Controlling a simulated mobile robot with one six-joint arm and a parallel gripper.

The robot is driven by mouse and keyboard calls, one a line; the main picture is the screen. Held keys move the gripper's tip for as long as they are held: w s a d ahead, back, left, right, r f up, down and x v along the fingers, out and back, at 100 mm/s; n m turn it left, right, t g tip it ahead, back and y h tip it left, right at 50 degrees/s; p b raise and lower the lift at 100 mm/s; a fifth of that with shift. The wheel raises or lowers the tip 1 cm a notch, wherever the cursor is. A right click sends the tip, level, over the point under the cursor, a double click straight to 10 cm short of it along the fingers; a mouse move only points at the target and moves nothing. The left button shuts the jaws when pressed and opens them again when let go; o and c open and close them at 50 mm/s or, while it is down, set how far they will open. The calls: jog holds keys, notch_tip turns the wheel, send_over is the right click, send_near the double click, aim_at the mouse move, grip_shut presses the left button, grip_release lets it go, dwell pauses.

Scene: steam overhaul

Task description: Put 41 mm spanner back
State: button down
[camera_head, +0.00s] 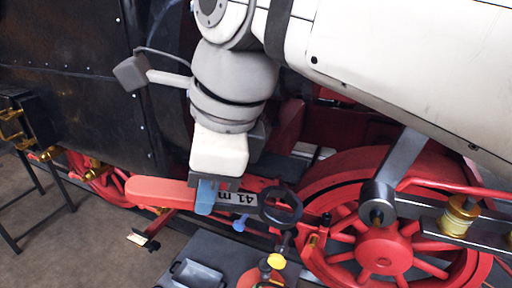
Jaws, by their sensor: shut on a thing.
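The 41 mm spanner (158,191) has a thick salmon-red body and a white label reading "41 m", its last part cut off. It lies nearly level across the picture, in front of the engine's lower side. My gripper (207,194) comes down from above and is shut on the spanner, between its rounded left end and the label. The spanner's resting place cannot be made out.
A large red spoked wheel (382,257) with grey rods stands at the right. Below the spanner is a dark surface with a grey tray (194,275) and a yellow-topped fitting (276,261). A black stand with brass parts (14,127) is at far left. Floor shows at lower left.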

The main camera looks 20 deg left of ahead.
jog(key=shift+a+f+h, duration=0.1)
jog(key=shift+f+h, duration=1)
jog(key=shift+h, duration=0.1)
jog(key=shift+f+h, duration=0.4)
jog(key=shift+h, duration=0.1)
jog(key=shift+f, duration=0.1)
